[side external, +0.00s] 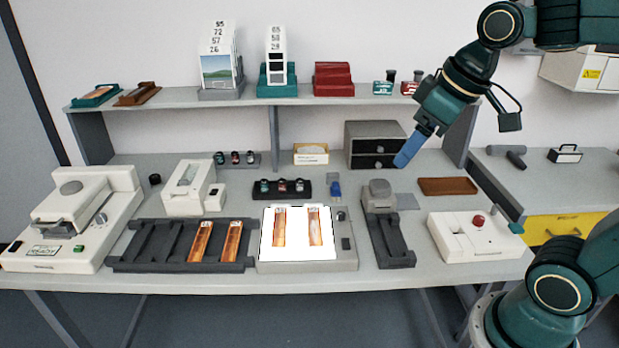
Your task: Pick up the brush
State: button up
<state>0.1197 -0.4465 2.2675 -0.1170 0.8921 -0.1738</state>
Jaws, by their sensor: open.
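A small blue item with a grey upper part (335,188) stands on the bench, just right of the dark rack of film canisters; it looks like the brush, but it is too small to be sure. My gripper (406,154) has blue fingers and points down and left, in the air in front of the grey drawer box. It is up and right of the blue item, well apart from it. The fingers are seen edge-on as one blue shape, and nothing shows held between them.
The dark canister rack (282,190) stands close left of the blue item. The lit light table (347,259) with two film strips lies in front. A grey device (380,190) stands to the right, and the drawer box (376,138) is behind. Shelf (185,98) runs above.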

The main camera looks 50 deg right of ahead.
jog(key=w+d+n, duration=0.2)
jog(key=w+d, duration=0.2)
jog(key=w, duration=0.6)
jog(key=n+g+y, duration=0.2)
jog(key=n+y, duration=0.1)
jog(key=n, duration=0.2)
send_over(338, 184)
jog(key=s+d, duration=0.3)
notch_tip(338, 184, down, 20)
jog(key=f, duration=0.1)
jog(key=shift+s+d+r, duration=0.15)
jog(key=shift+d, duration=0.1)
jog(key=shift+x, duration=4.3)
jog(key=shift+a, duration=0.1)
